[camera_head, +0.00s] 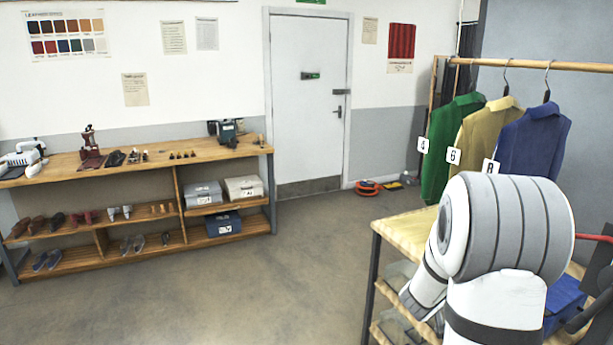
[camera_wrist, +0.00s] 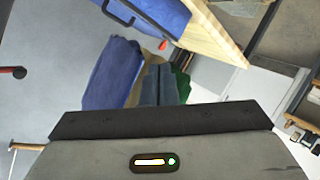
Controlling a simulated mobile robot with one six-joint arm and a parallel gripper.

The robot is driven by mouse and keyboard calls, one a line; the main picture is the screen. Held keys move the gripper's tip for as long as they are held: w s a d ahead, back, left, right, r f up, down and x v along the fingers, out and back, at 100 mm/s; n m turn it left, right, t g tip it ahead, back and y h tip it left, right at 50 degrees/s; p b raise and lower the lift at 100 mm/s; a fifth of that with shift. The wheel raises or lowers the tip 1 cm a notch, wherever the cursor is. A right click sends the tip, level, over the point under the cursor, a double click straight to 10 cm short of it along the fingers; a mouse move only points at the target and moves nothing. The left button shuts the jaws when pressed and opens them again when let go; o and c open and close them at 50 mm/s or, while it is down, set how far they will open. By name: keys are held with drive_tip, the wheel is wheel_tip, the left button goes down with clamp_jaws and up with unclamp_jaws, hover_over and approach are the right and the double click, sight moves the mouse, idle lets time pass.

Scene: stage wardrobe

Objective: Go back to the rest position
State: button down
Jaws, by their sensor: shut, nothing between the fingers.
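My gripper (camera_wrist: 160,68) shows in the wrist view as two dark grey fingers side by side, closed together with nothing between them. Its wide grey body fills the bottom of that view. Beyond the fingers are the blue garment (camera_wrist: 108,75) and the green garment (camera_wrist: 182,84); the fingers appear apart from them. In the head view my white and grey arm is bent at the lower right, in front of the wooden table (camera_head: 405,229). I cannot make out the fingers in the head view.
Green (camera_head: 447,140), yellow (camera_head: 478,132) and blue (camera_head: 532,140) garments hang from a wooden rail (camera_head: 530,65) behind my arm. A blue bin (camera_head: 565,300) is low at the right. A shelf bench (camera_head: 150,163) stands at left. The floor (camera_head: 270,290) between is clear.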

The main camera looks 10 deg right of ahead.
drive_tip(key=s+a+r+n+y, duration=0.1)
drive_tip(key=s+a+r+y, duration=0.15)
drive_tip(key=a, duration=0.55)
drive_tip(key=s+a+r+n+y, duration=0.1)
drive_tip(key=s+a+r+y, duration=0.1)
drive_tip(key=a+y, duration=0.35)
drive_tip(key=s+a+r+n+y, duration=0.1)
drive_tip(key=s+a+r+y, duration=0.1)
drive_tip(key=a, duration=0.8)
drive_tip(key=s+a+g, duration=0.2)
drive_tip(key=s, duration=0.7)
drive_tip(key=s+a+g, duration=0.3)
drive_tip(key=s, duration=0.7)
